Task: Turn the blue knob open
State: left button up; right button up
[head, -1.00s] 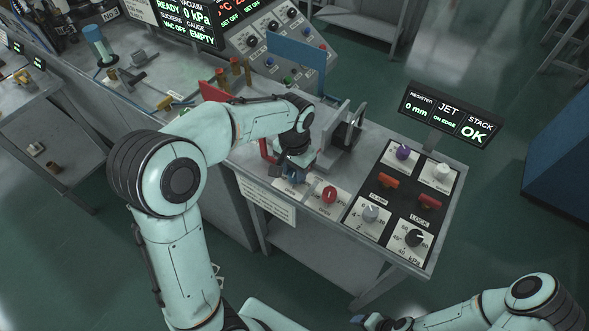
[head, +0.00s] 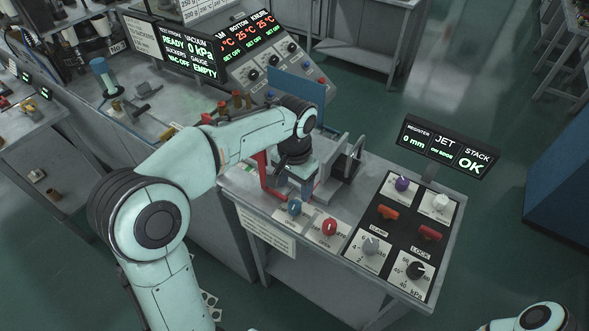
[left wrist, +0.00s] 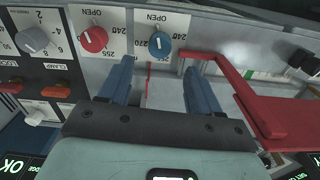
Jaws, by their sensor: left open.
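The blue knob (head: 295,208) sits on a white dial plate at the front edge of the workbench. It also shows in the left wrist view (left wrist: 159,43), where its plate reads OPEN, with 240 and 270 beside it and a white mark on its face. The red knob (head: 329,227) sits to its right in the head view. My left gripper (head: 300,187) is just behind and above the blue knob. In the left wrist view its two blue fingers (left wrist: 158,72) are apart and empty, with the knob beyond the tips, between their lines. My right gripper is out of view.
A red bracket (head: 268,178) stands close to my left gripper; its red arm (left wrist: 245,95) runs beside the right finger in the wrist view. A black control panel (head: 405,240) with knobs and switches lies to the right. Open floor lies in front of the bench.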

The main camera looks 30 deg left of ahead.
pick_arm(q)
notch_tip(320, 180, up, 5)
jog(key=shift+r, duration=0.2)
dwell(0.6)
